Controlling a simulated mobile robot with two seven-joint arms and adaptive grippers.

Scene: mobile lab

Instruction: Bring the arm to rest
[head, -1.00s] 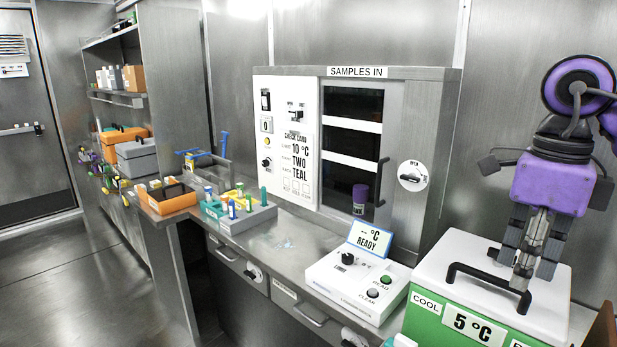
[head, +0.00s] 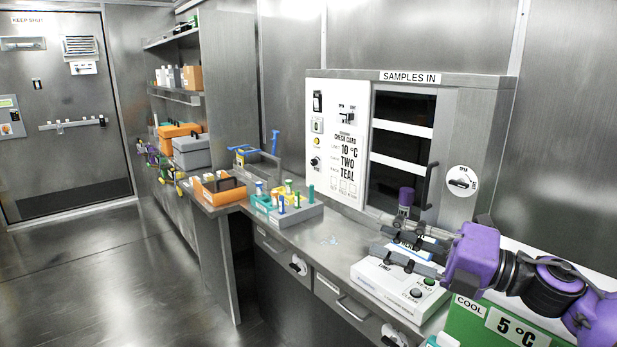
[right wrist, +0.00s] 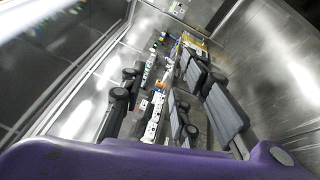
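My right arm, purple and dark grey, comes in from the right in the head view. Its right gripper (head: 392,254) points left above the white reader box (head: 392,286) and hides part of that box's display. In the right wrist view its fingers (right wrist: 153,105) stand apart, with nothing seen between them. My left gripper is not in view.
The green cooler (head: 468,322) with a white lid is below my right arm. A grey rack (head: 305,217) and orange tray (head: 218,192) stand farther left. The floor at left is clear.

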